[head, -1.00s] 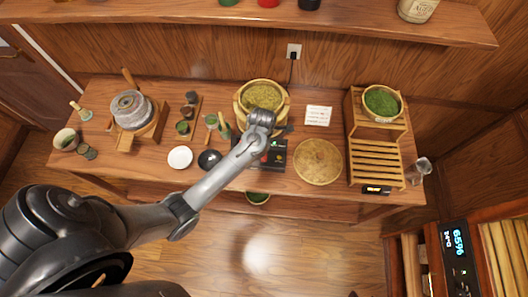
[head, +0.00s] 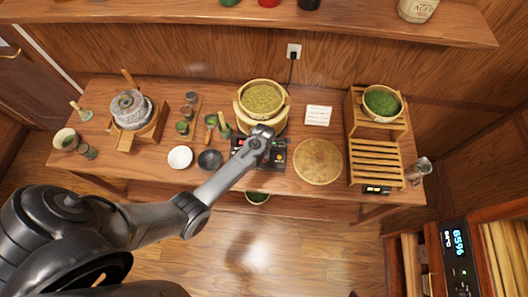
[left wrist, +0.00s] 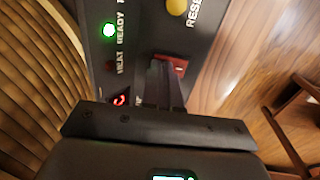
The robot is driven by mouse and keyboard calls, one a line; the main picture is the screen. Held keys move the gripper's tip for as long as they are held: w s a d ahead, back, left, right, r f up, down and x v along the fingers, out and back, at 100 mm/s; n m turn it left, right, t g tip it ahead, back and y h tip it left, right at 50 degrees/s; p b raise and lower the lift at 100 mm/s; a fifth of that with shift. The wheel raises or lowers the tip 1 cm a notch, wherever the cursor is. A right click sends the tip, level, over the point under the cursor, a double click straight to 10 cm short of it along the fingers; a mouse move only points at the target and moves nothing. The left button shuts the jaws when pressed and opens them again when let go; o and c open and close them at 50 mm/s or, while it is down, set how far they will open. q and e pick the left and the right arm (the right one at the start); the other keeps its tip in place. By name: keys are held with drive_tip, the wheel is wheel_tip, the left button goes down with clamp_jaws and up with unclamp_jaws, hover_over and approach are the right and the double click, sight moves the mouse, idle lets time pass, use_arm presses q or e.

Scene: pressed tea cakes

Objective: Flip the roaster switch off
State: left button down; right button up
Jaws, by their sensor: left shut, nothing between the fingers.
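The roaster (head: 263,98) is a round bamboo drum with green-yellow tea in it, at the back middle of the table in the head view. Its dark control panel (head: 278,157) lies in front of it, partly under my left arm. In the left wrist view the panel (left wrist: 98,12) shows a lit green READY lamp (left wrist: 109,30), a HEAT marking and a yellow RESET button (left wrist: 176,6). A red switch (left wrist: 179,66) shows just beside the fingertips. My left gripper (left wrist: 164,72) is shut and empty; its fingers partly hide the switch, and I cannot tell whether they touch it. My right gripper is out of view.
A round woven mat (head: 318,162) lies right of the panel, beside a slatted wooden rack (head: 376,160). A dark bowl (head: 210,160) and a white dish (head: 180,157) stand to the left. A stone mill (head: 131,108) stands further left.

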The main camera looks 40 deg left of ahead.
use_arm(q)
drive_tip(key=shift+w+a+f, duration=0.1)
drive_tip(key=shift+f, duration=0.1)
drive_tip(key=shift+a+g, duration=0.1)
drive_tip(key=shift+g, duration=0.2)
drive_tip(key=shift+f, duration=0.1)
drive_tip(key=shift+s+d+r+p, duration=0.2)
drive_tip(key=shift+s+d+p, duration=0.25)
drive_tip(key=shift+p, duration=0.1)
drive_tip(key=shift+s+d, duration=0.15)
drive_tip(key=shift+s, duration=0.1)
drive_tip(key=shift+r+p, duration=0.1)
drive_tip(key=shift+p, duration=0.2)
